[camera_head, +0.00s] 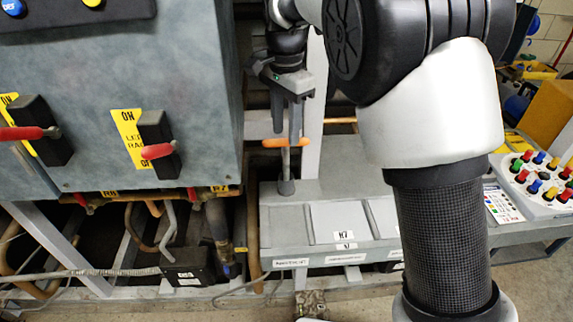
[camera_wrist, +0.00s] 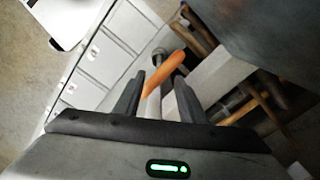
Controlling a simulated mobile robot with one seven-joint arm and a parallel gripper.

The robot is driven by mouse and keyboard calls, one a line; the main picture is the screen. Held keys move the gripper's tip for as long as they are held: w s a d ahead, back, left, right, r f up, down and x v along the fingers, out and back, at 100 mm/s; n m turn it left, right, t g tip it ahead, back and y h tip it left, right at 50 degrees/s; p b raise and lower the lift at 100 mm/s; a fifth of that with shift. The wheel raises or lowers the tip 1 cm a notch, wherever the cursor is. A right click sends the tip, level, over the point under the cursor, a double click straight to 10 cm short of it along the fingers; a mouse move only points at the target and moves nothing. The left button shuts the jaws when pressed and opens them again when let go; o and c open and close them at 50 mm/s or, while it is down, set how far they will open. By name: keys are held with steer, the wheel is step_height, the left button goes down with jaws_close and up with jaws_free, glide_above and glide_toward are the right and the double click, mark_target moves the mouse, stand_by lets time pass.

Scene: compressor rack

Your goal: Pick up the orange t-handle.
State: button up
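The orange t-handle (camera_head: 285,142) is a short orange crossbar on a grey upright stem, standing on the left end of the grey bench in the head view. My gripper (camera_head: 290,138) points down at it from above, with its fingertips at about the crossbar's height. In the wrist view, the orange crossbar (camera_wrist: 165,72) runs slanted at the tips of the two dark fingers of my gripper (camera_wrist: 160,76). The fingers are apart, with a gap between them. Whether either finger touches the bar is hard to tell.
The grey bench (camera_head: 340,258) with labelled drawers extends right. A large grey cabinet (camera_head: 150,90) with red-handled switches stands close on the left. Pipes (camera_head: 216,228) run below it. A panel of coloured buttons (camera_head: 540,182) is at the right. My arm hides part of the bench.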

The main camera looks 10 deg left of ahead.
mark_target(286, 143)
step_height(286, 143, down, 8)
steer(key=shift+r, duration=0.25)
steer(key=shift+c, duration=0.2)
jaws_close()
